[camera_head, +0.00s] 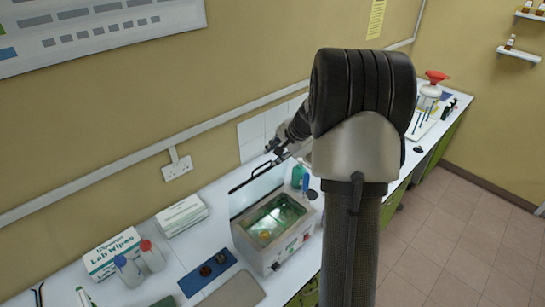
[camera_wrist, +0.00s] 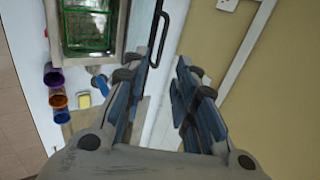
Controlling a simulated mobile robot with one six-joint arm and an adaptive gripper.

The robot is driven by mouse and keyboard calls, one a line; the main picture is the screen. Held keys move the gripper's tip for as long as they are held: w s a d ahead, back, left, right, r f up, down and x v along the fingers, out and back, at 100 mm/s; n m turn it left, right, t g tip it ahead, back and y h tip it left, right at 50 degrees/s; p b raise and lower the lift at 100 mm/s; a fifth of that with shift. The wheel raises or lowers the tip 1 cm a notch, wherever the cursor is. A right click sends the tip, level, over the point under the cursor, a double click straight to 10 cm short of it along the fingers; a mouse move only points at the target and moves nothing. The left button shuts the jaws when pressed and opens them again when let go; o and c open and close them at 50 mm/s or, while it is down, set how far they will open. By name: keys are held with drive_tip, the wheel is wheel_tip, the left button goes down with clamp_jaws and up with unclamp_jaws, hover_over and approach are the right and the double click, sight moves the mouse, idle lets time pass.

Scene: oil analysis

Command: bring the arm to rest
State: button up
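My gripper (camera_wrist: 158,78) is open, with a clear gap between its fingers and nothing held. In the head view it shows small and partly hidden behind my arm (camera_head: 352,150), above the bench near the raised lid (camera_head: 258,188) of the water bath. The water bath (camera_head: 276,253) stands open on the bench, with a green rack inside. In the wrist view the rack (camera_wrist: 88,28) shows at the top left. The lid's dark handle (camera_wrist: 160,35) lies beyond the fingertips; I cannot tell whether they touch it.
Lab wipes boxes (camera_head: 113,254), capped bottles (camera_head: 152,256) and a blue tray (camera_head: 207,273) stand left of the bath. A green bottle (camera_head: 298,174) is behind it. A red-topped bottle (camera_head: 431,90) stands at the far bench end. The wall runs close behind the bench.

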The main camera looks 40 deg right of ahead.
idle(0.6)
drive_tip(key=s+a+f+n+g+b, duration=0.1)
drive_tip(key=s+a+n+b, duration=0.3)
drive_tip(key=a+b, duration=0.5)
drive_tip(key=s+a+f+n+b, duration=0.1)
drive_tip(key=s+a+n+b, duration=0.3)
drive_tip(key=a, duration=0.8)
drive_tip(key=s+a+f+n+b, duration=0.4)
drive_tip(key=s+f+b, duration=0.3)
drive_tip(key=s, duration=0.3)
drive_tip(key=s+a+f+n+g+b, duration=0.1)
drive_tip(key=s+a+f+n+b, duration=0.4)
drive_tip(key=s, duration=0.6)
wheel_tip(320, 180, down, 2)
drive_tip(key=a+b, duration=0.1)
drive_tip(key=b, duration=0.1)
drive_tip(key=shift+s+a+h+b, duration=0.2)
drive_tip(key=shift+h+b, duration=0.1)
drive_tip(key=shift+b, duration=0.1)
drive_tip(key=shift+w, duration=0.1)
